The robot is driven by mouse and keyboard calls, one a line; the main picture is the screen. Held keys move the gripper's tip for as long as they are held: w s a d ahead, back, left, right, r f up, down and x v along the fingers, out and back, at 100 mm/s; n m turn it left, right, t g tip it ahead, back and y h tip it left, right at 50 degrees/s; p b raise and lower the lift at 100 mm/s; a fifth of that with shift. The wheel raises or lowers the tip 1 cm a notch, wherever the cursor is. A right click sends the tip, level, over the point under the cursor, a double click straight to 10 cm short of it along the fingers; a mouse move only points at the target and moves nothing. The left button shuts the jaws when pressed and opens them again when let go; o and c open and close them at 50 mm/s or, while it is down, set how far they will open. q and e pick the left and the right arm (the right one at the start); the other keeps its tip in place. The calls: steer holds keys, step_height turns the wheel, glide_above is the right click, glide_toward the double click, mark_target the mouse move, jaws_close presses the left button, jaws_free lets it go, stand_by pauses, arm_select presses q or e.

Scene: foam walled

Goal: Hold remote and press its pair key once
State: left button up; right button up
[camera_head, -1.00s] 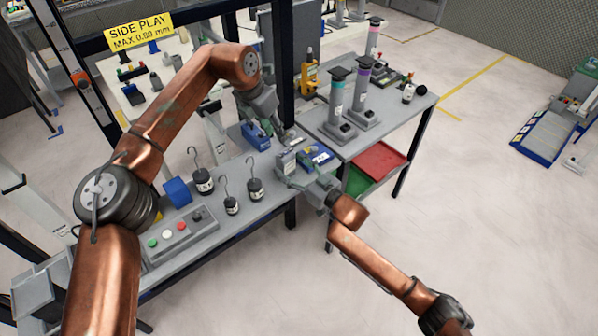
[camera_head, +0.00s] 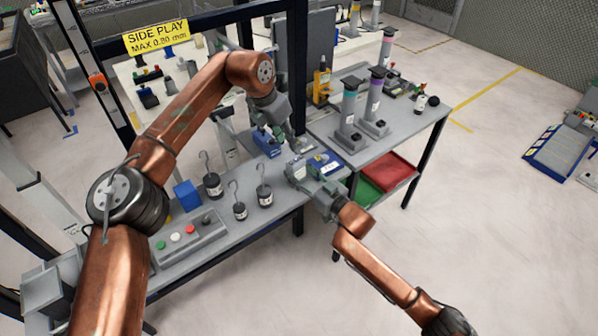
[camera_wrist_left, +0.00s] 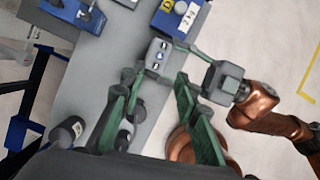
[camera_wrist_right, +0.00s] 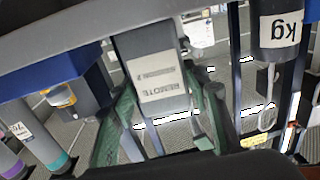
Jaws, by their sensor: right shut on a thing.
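The remote is a small grey block with a white REMOTE label (camera_wrist_right: 162,85), between the fingers of my right gripper (camera_wrist_right: 163,108) in the right wrist view. In the left wrist view the remote (camera_wrist_left: 157,54) shows a face with small blue and light keys. My right gripper (camera_wrist_left: 194,50) reaches it from the right and is shut on it. Which key is pair is too small to read.
Hooked black weights (camera_head: 213,184) and a button box (camera_head: 188,238) stand on the bench left of the grippers. A blue block with a yellow label (camera_head: 325,162) lies close by. Red (camera_head: 388,172) and green trays sit under the right table, which carries upright posts.

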arm_select(q)
jaws_close()
stand_by(1.5)
